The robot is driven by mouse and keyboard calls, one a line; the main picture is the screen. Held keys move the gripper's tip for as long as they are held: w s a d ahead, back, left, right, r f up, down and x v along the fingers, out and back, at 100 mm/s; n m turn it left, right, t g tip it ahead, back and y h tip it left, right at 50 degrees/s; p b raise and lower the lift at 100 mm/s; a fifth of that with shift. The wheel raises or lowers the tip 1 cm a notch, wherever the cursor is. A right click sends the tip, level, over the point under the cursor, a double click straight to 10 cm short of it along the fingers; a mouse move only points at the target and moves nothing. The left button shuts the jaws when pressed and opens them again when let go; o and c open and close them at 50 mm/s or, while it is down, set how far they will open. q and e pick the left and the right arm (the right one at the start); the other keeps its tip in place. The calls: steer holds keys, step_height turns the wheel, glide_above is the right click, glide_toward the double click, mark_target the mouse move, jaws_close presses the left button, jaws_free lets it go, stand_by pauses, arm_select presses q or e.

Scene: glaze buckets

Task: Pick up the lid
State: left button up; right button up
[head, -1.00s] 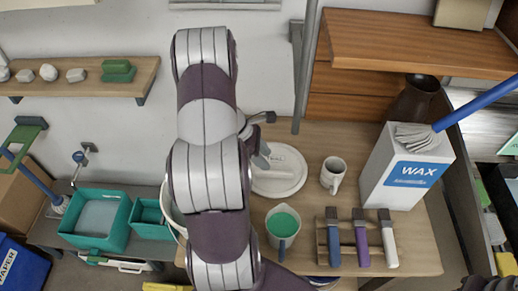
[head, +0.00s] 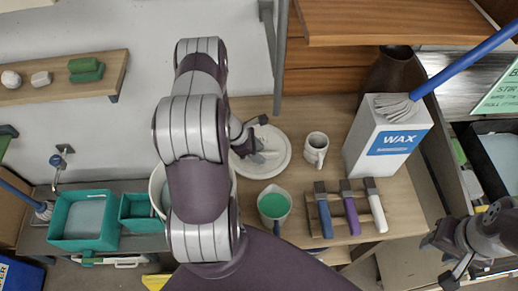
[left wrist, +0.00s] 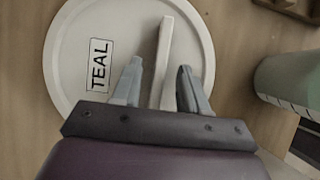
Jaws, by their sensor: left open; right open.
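The round white lid (head: 280,163) lies flat on the wooden table in the head view. In the left wrist view the lid (left wrist: 75,55) shows a "TEAL" label and a raised straight bar handle (left wrist: 165,50). My left gripper (head: 258,145) is over the lid, partly hidden by my arm. In the left wrist view the left gripper (left wrist: 158,82) is open, with one finger on each side of the handle and gaps between. I cannot tell its height above the lid. My right gripper (head: 447,262) is open and empty at the lower right, away from the lid.
A jug of green glaze (head: 273,206) and a white mug (head: 316,149) stand near the lid. Brushes lie on a rack (head: 314,217) to the right, below the WAX box (head: 388,140). A white bucket (head: 157,186) is partly behind my left arm.

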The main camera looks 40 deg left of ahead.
arm_select(q)
steer(key=shift+d, duration=0.1)
steer(key=shift+s+a, duration=0.1)
steer(key=shift+a, duration=0.15)
jaws_close()
steer(key=shift+d, duration=0.1)
